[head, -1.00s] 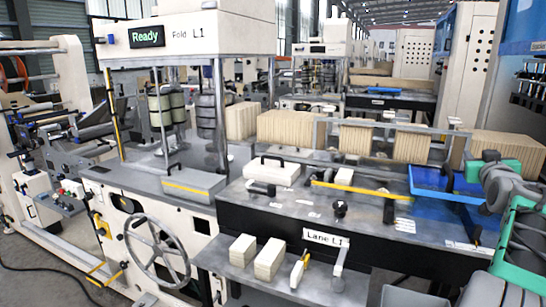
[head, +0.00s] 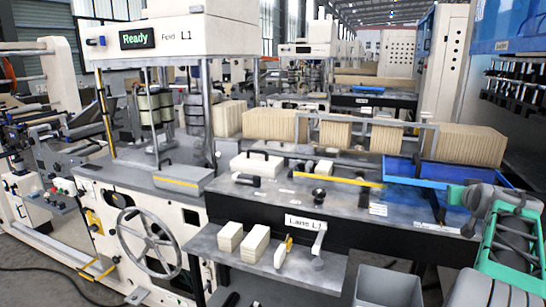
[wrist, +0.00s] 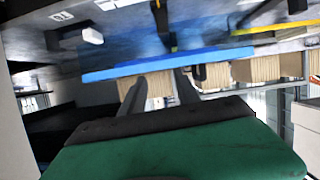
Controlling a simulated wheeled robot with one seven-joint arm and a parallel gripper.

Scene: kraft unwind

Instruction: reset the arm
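My arm (head: 508,245), green and grey, shows at the right edge of the head view, bent beside the blue tray (head: 405,171) at the right end of the lane table. My gripper's fingertips cannot be made out there. In the wrist view my gripper (wrist: 160,84) shows as two dark fingers beyond its green body. The fingers stand apart with nothing visible between them. The wrist picture is tilted over, with the table surface in its upper part and a blue edge (wrist: 165,63) past the fingertips.
The lane table (head: 260,202) carries a white case (head: 256,164), a yellow strip and rows of brown paper stacks (head: 465,143). A grey bin (head: 388,287) stands in front, close to my arm. A handwheel (head: 150,240) is at left.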

